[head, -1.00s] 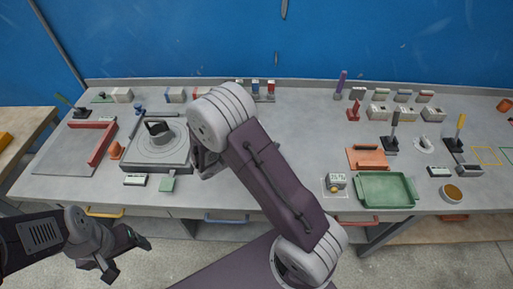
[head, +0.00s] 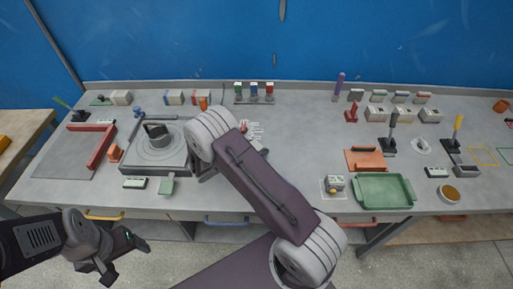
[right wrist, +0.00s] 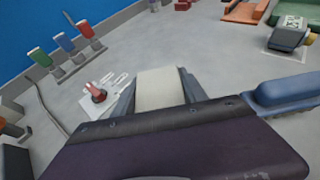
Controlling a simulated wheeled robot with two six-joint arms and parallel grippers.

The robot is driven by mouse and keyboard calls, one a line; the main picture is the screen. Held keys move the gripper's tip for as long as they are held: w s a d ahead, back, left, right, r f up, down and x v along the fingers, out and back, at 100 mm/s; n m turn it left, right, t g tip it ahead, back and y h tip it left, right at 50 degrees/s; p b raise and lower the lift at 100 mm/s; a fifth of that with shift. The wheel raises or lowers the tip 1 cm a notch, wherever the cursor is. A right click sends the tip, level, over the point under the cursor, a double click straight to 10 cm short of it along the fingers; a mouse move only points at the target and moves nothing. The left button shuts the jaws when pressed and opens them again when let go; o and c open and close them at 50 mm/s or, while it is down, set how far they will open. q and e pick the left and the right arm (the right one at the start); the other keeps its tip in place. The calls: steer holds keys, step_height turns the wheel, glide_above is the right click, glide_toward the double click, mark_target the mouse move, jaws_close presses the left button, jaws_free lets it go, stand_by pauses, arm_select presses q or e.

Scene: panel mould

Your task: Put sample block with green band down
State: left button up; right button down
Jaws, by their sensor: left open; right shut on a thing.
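My right gripper (right wrist: 158,98) is shut on a pale, off-white block (right wrist: 160,86), seen between its two fingers in the right wrist view. No green band shows on the part of the block in sight. The block is over the grey bench; I cannot tell whether it touches the top. In the head view my own right arm hides this gripper and the block. My left gripper (head: 126,260) is open and empty, low at the left, in front of the bench edge.
A white card with a red piece (right wrist: 98,92) lies left of the held block. A round turntable fixture (head: 160,148) is to the left. A green tray (head: 385,190) is to the right.

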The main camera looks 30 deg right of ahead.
steer(key=c, duration=0.6)
jaws_free()
steer(key=b+v, duration=0.1)
steer(key=v, duration=1.1)
